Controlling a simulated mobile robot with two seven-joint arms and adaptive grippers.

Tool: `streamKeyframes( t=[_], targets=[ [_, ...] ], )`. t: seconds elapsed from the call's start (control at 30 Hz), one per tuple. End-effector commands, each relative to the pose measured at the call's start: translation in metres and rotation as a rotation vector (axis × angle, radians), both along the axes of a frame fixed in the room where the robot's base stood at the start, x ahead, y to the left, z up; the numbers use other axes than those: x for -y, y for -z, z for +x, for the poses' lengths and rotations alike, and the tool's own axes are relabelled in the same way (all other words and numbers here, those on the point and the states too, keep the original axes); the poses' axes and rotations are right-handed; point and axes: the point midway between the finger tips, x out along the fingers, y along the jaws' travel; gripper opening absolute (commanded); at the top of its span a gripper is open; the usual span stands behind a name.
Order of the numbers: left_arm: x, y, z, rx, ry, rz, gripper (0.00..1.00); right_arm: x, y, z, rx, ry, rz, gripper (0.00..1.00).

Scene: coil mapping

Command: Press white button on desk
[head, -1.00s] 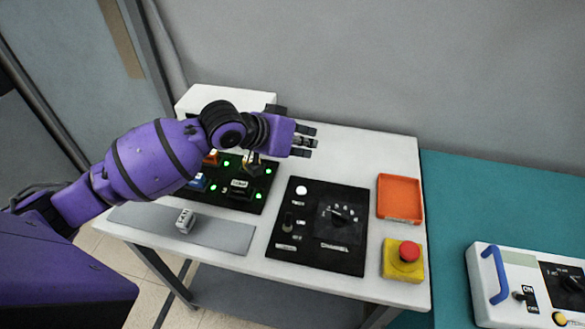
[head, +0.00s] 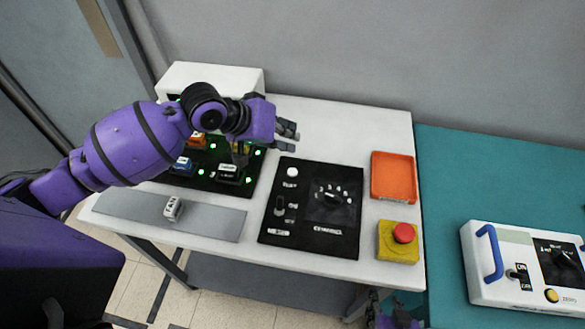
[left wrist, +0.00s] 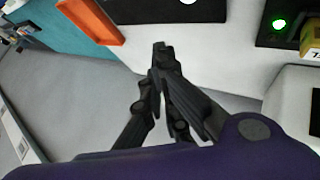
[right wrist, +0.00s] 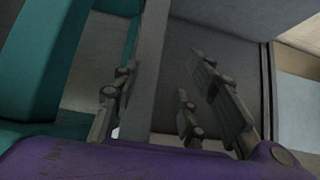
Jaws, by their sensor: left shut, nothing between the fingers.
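The white button (head: 292,172) is a small round cap at the upper left of the black control panel (head: 270,240) on the desk. Part of it also shows at the top edge of the left wrist view (left wrist: 188,2). My left gripper (head: 288,132) is shut and empty, just behind the panel's far edge and apart from the button. Its fingertips meet in the left wrist view (left wrist: 160,48). My right gripper (right wrist: 160,85) is open and empty. In the head view it shows only partly at the bottom edge, by the desk's front.
An orange tray (head: 393,195) and a red button on a yellow box (head: 398,248) are right of the panel. A panel with green lights (head: 205,185) lies partly under my left arm. A grey strip with a small switch (head: 172,208) is at front left. A teal table (head: 470,180) adjoins.

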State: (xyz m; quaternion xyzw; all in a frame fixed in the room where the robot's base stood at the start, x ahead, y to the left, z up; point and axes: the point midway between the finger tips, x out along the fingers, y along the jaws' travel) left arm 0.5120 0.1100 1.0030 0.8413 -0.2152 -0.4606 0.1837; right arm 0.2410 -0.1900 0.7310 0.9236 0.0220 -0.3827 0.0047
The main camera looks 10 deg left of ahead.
Motion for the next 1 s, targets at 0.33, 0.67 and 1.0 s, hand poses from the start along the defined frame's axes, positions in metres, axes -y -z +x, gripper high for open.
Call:
streamKeyframes(
  t=[0.33, 0.67, 1.0],
  targets=[
    [0.001, 0.056, -0.008, -0.013, 0.007, 0.000, 0.00, 0.004, 0.023, -0.015, -0.033, 0.009, -0.006, 0.40],
    [0.000, 0.068, -0.002, 0.000, 0.006, 0.001, 0.00, 0.007, 0.027, -0.018, -0.040, 0.013, -0.011, 0.40],
    [0.001, 0.068, -0.002, 0.001, 0.006, 0.000, 0.00, 0.005, 0.025, -0.016, -0.035, 0.015, -0.008, 0.40]
  ],
)
